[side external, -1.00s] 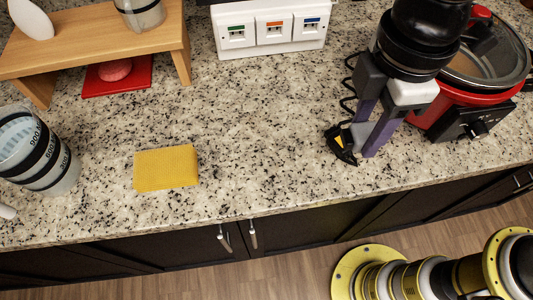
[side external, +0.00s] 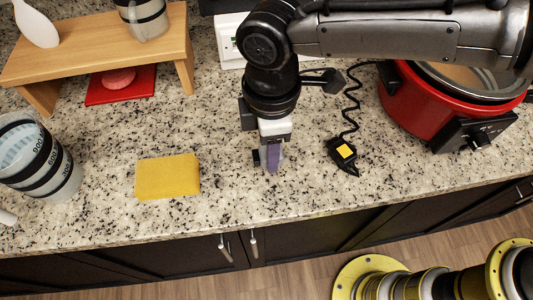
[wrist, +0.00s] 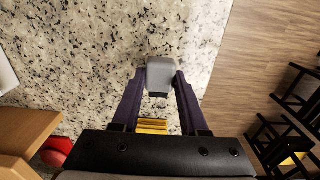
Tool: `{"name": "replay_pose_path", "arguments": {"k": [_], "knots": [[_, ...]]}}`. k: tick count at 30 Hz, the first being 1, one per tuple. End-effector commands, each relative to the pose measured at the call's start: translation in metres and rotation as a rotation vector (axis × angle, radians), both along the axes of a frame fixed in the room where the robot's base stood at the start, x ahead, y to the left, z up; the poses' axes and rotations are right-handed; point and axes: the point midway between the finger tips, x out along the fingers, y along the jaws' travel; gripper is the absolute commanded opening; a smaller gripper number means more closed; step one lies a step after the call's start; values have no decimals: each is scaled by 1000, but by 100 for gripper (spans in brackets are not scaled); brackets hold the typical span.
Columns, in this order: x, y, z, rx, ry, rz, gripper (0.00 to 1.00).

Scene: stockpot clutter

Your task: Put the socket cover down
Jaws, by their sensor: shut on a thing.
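My gripper (side external: 270,168) points down over the counter, to the right of the yellow sponge (side external: 167,176). It is shut on a small grey block, the socket cover (wrist: 160,74), which shows between the purple fingertips in the wrist view. In the side view the fingers mostly hide the cover. The fingertips are close to the counter (side external: 220,120); I cannot tell whether the cover touches it. The sponge also shows between the fingers in the wrist view (wrist: 153,126).
A black plug with a yellow face (side external: 345,151) lies on its cord, right of my gripper. The red cooker (side external: 420,108) stands at right, the wooden shelf (side external: 95,55) and measuring jug (side external: 40,165) at left. The socket panel (side external: 229,42) is partly hidden by my arm.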

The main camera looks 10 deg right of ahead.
Motion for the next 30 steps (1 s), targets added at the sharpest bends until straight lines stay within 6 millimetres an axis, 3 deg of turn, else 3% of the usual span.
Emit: {"name": "replay_pose_path", "arguments": {"k": [11, 23, 24, 28, 30], "knots": [[3, 5, -36, 0, 0, 0, 0], [3, 5, -41, 0, 0, 0, 0], [4, 5, -41, 1, -1, 0, 50], [3, 5, -41, 1, 0, 0, 73], [3, 5, -41, 1, -1, 0, 73]]}}
